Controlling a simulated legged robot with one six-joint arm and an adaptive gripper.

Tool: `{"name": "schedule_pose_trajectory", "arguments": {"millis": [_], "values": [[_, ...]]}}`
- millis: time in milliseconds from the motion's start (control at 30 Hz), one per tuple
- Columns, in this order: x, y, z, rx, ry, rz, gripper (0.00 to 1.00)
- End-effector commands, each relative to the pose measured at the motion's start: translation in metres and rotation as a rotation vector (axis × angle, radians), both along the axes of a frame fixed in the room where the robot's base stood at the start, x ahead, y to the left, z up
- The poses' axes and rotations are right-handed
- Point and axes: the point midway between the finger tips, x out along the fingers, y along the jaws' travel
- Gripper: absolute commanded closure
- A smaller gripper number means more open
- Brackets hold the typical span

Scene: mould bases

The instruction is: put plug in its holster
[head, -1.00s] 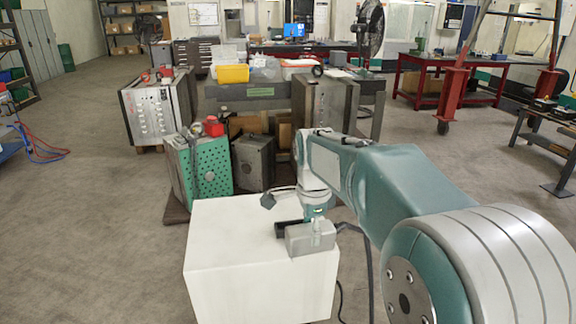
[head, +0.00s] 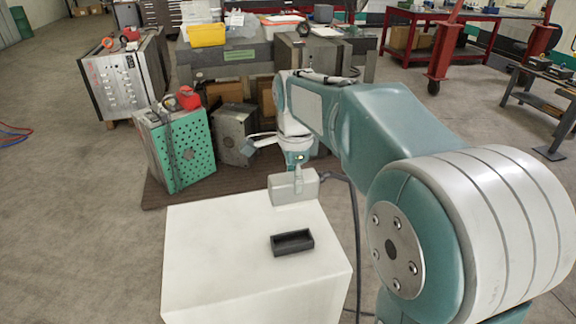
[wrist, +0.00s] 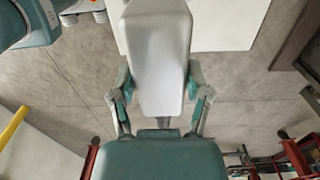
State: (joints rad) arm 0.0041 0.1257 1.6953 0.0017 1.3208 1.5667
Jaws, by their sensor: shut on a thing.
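The plug (head: 293,187) is a grey block with a dark cable behind it. My gripper (head: 297,168) is shut on it, and its fingers are small in the head view. In the wrist view the plug (wrist: 158,60) fills the space between my two fingers (wrist: 159,88), with floor around it. The holster (head: 292,242) is a small black open-topped box on top of a white block (head: 215,270), and its inside looks empty. The plug is apart from the holster, beyond it near the block's far edge. Its height over the block is hard to tell.
A dark cable (head: 358,230) hangs down along the block's right side. Behind the block stand a green perforated mould (head: 185,153), grey mould bases (head: 235,133) and a loaded workbench (head: 240,68). The floor (head: 80,240) to the left is clear.

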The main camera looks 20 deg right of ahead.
Motion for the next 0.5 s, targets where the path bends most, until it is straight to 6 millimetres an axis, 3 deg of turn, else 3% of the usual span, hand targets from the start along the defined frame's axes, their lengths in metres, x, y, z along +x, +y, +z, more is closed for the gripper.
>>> {"name": "schedule_pose_trajectory", "arguments": {"millis": [500], "values": [[0.001,0.002,-0.035,-0.001,0.002,0.001,0.99]]}}
